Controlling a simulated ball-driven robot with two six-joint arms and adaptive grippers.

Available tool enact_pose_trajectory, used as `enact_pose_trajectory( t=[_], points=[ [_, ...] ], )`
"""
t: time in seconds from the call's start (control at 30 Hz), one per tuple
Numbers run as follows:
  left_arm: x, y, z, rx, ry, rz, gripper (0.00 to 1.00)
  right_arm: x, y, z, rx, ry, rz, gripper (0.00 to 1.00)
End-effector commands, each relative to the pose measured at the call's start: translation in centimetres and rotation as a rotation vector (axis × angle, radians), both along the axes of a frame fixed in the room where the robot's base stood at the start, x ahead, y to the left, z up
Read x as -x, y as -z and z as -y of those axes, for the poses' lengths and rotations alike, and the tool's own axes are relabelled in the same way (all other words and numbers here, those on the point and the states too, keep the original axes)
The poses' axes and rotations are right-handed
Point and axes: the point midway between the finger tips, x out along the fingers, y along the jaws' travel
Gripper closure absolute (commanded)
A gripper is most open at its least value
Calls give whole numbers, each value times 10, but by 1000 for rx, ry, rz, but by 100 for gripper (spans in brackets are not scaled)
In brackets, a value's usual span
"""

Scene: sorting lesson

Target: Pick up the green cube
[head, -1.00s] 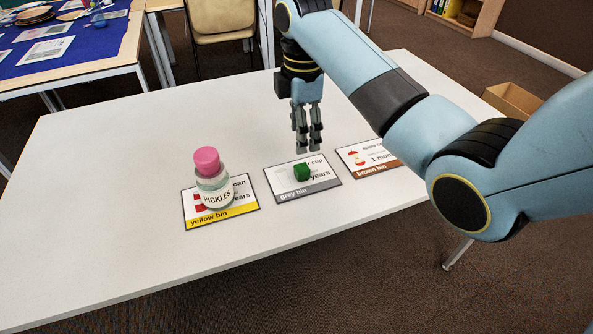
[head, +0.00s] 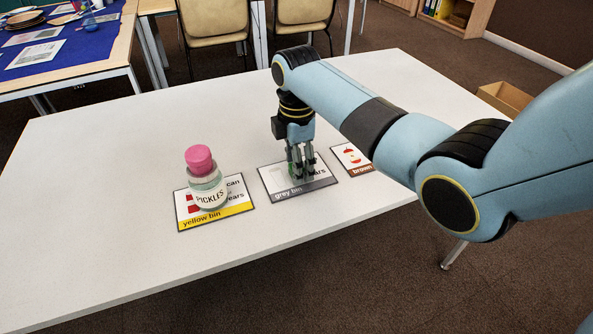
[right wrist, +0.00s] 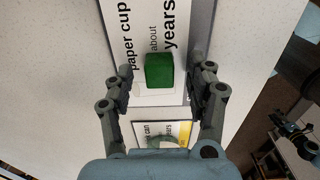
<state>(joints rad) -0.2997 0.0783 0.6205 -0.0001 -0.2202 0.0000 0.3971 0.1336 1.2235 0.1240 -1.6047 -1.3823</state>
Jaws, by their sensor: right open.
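The green cube (right wrist: 159,71) sits on the grey bin card (head: 284,192). In the right wrist view it lies between the two open fingers of my right gripper (right wrist: 161,82), with a gap on each side. In the head view my right gripper (head: 301,176) points straight down over the card, and its fingers hide nearly all of the cube.
The brown bin card (head: 352,160) lies to the right. The white table's (head: 95,220) left side is clear.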

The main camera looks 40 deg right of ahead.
Motion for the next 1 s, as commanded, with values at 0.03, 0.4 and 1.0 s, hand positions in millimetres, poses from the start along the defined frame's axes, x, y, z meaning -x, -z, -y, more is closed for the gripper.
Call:
enact_pose_trajectory(
  t=[0.03,0.4,1.0],
  points=[
    [0,0,0,0,0,0,60,0,-1,0,0,0,1,44],
    [0,0,0,0,0,0,60,0,-1,0,0,0,1,81],
    [0,-6,-1,-1,0,0,60,-1,-22,0,0,0,4,97]
  ],
)
